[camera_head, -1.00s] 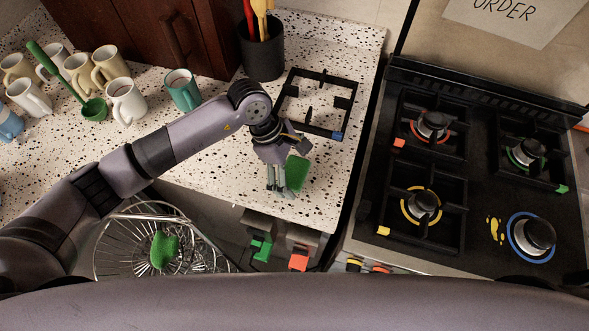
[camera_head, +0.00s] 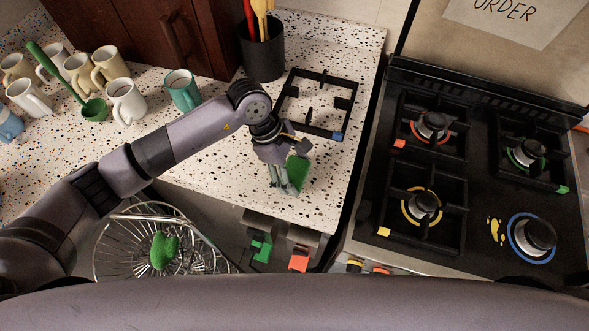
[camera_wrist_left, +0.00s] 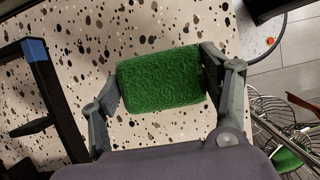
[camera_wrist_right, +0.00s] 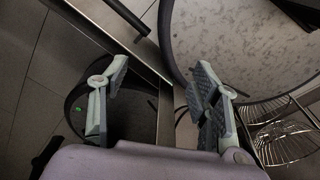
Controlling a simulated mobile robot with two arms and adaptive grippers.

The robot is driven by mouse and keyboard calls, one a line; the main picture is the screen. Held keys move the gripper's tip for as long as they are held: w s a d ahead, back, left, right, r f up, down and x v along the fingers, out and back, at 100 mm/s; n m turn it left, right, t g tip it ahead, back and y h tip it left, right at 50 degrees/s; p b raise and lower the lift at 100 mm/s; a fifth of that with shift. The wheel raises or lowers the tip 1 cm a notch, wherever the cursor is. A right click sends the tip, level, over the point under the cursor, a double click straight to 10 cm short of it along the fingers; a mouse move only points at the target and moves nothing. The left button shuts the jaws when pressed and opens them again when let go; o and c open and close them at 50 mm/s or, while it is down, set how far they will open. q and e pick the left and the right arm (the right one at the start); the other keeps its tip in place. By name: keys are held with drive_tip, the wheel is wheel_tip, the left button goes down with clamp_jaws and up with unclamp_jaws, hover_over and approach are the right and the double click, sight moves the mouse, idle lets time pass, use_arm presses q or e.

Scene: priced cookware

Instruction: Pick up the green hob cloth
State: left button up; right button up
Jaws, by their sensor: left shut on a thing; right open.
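The green hob cloth (camera_head: 297,172) is a thick, textured green block at the front of the speckled counter. It also shows in the left wrist view (camera_wrist_left: 160,80). My left gripper (camera_head: 284,182) is over the counter with its fingers on both sides of the cloth; in the left wrist view (camera_wrist_left: 160,88) they press on its two ends. I cannot tell whether the cloth still touches the counter. My right gripper (camera_wrist_right: 160,85) is open and empty in its wrist view, above the floor. It is not visible in the head view.
A black pan grate (camera_head: 318,103) lies on the counter behind the cloth. A utensil pot (camera_head: 262,57) and several mugs (camera_head: 126,101) stand further back and left. The hob (camera_head: 470,180) is to the right. A wire basket (camera_head: 120,250) holding a green item is below the counter.

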sight(294, 171)
use_arm(q)
wheel_tip(294, 171, up, 20)
drive_tip(key=b, duration=0.5)
